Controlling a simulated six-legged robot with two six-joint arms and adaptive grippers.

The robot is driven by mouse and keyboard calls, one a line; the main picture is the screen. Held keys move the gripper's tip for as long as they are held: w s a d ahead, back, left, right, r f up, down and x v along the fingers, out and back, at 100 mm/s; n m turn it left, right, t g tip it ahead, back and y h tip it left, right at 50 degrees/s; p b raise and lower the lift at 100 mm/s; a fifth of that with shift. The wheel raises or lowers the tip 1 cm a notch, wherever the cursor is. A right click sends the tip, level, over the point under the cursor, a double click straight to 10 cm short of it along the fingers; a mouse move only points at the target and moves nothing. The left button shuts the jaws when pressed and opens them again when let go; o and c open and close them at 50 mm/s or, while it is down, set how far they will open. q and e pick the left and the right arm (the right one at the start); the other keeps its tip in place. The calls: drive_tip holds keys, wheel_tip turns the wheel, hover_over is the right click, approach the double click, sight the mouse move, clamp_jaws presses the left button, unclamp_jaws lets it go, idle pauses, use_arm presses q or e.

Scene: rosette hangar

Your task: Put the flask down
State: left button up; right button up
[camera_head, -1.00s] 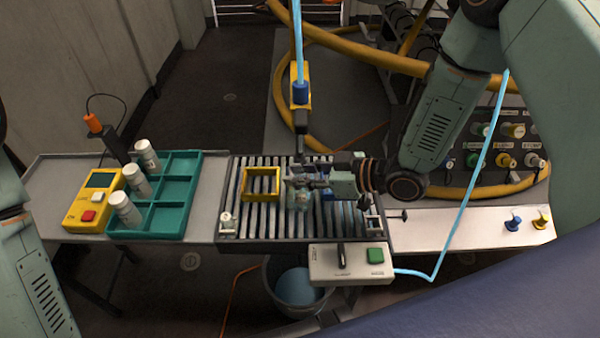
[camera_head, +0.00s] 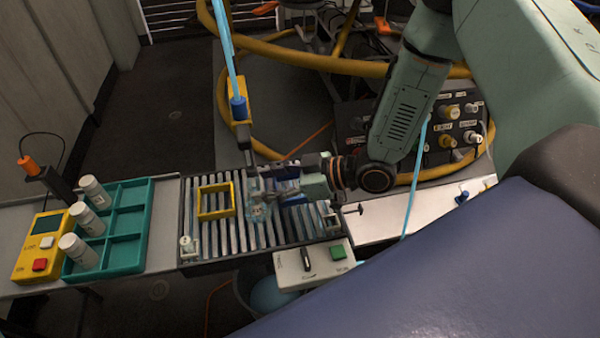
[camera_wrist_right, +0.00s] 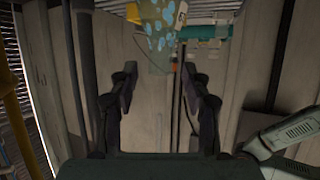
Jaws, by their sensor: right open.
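The flask (camera_head: 259,210) is a small clear vessel standing on the slatted bed, just right of the yellow square frame. My right gripper (camera_head: 272,188) is open at the flask's upper right side. In the right wrist view a see-through body with pale blue patches, likely the flask (camera_wrist_right: 158,35), shows beyond the open fingertips (camera_wrist_right: 160,82), and nothing sits between the fingers. The flask's upper part is partly covered by the gripper in the head view. My left gripper is out of view.
The yellow frame (camera_head: 231,199) lies on the slatted bed (camera_head: 207,250). A teal tray (camera_head: 141,225) with white bottles and a yellow box (camera_head: 27,262) are left. A control box with a green button (camera_head: 338,253) is in front. A blue-collared hanging tool (camera_head: 238,108) is close behind.

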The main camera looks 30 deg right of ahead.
drive_tip(key=p+v, duration=0.4)
drive_tip(key=v, duration=0.4)
drive_tip(key=shift+s+d, duration=0.1)
drive_tip(key=shift+d, duration=0.05)
idle(1.6)
